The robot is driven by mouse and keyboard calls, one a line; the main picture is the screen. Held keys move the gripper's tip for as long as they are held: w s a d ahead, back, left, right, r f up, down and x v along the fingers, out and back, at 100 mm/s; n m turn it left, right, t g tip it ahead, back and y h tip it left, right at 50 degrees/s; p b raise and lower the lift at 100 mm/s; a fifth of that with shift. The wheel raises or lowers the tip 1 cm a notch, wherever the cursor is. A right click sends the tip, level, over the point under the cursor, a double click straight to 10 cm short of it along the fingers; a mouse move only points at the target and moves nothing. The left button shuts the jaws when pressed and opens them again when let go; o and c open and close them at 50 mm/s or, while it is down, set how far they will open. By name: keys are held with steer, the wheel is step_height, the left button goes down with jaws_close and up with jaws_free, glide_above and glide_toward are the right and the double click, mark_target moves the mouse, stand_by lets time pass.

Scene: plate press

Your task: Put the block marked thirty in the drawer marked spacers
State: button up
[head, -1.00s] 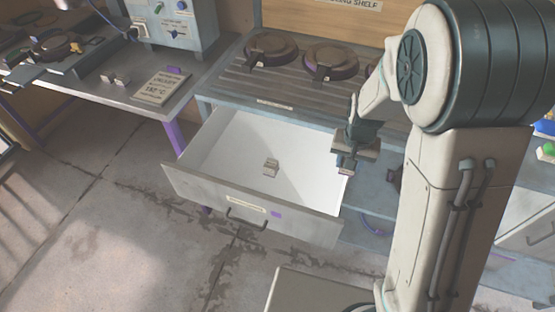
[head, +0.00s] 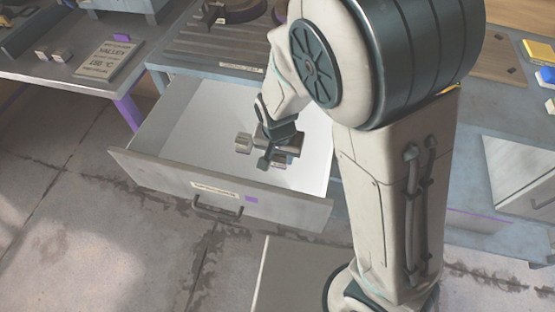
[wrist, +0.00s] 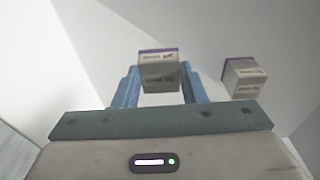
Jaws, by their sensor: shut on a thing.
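My gripper (head: 272,155) is over the open drawer, low within its outline in the head view. It is shut on a small grey block (wrist: 158,72) with a purple top edge, held between the blue fingers in the wrist view. Its printed marking is too small to read surely. The drawer (head: 150,167) is pulled out, with a pale interior, a handle, a purple square and a label (head: 215,189) that I cannot read. A second similar block (wrist: 243,80) lies on the drawer floor, right of the held one in the wrist view; it also shows in the head view (head: 243,142).
A slatted top (head: 205,52) with round dark plates is behind the drawer. A closed pale cabinet (head: 520,175) stands at the right. The drawer's walls surround my gripper.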

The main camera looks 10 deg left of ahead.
mark_target(280, 159)
steer(key=shift+f+b, duration=0.45)
steer(key=shift+f, duration=1.5)
steer(key=shift+f, duration=0.15)
steer(key=o, duration=1)
steer(key=shift+o, duration=0.2)
